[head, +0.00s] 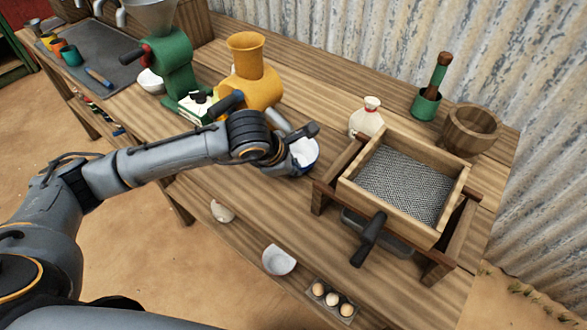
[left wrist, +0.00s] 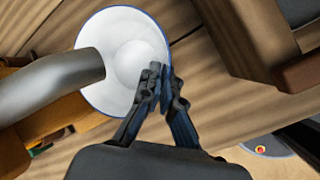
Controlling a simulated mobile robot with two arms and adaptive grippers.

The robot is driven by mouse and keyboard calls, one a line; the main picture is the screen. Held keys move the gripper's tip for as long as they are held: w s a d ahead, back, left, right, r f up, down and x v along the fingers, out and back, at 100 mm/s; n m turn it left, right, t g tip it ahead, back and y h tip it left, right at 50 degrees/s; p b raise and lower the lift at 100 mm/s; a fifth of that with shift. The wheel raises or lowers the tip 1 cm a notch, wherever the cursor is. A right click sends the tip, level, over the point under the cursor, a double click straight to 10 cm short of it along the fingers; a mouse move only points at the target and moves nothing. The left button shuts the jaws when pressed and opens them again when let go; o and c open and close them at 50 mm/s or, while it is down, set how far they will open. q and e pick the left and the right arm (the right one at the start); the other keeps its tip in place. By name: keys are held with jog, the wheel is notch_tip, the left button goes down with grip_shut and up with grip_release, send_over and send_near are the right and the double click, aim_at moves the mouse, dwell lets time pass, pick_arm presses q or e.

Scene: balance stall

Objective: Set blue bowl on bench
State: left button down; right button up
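The blue bowl (head: 303,153) has a white inside and a blue rim and outside. It sits at the middle of the bench (head: 330,112), beside the yellow machine, partly hidden by my left gripper. In the left wrist view the bowl (left wrist: 112,32) is seen from above, with a grey spout reaching over its left side. My left gripper (left wrist: 163,85) is closed on the near right part of its rim; it also shows in the head view (head: 292,146). Whether the bowl touches the bench top is unclear. My right gripper is not in view.
The yellow machine (head: 246,55) and green grinder (head: 173,68) stand left of the bowl. A framed sieve (head: 405,185) and a small sack (head: 366,118) are to the right.

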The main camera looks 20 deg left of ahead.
pick_arm(q)
jog(key=shift+f, duration=0.85)
jog(key=c, duration=1.6)
grip_release()
jog(key=shift+c, duration=0.2)
jog(key=shift+o, duration=0.6)
jog(key=shift+s+a+r, duration=0.1)
jog(key=shift+s+r, duration=0.05)
jog(key=shift+r, duration=0.15)
jog(key=v, duration=1.1)
jog(key=shift+r+b, duration=0.2)
jog(key=shift+b, duration=0.15)
jog(key=shift+s, duration=0.15)
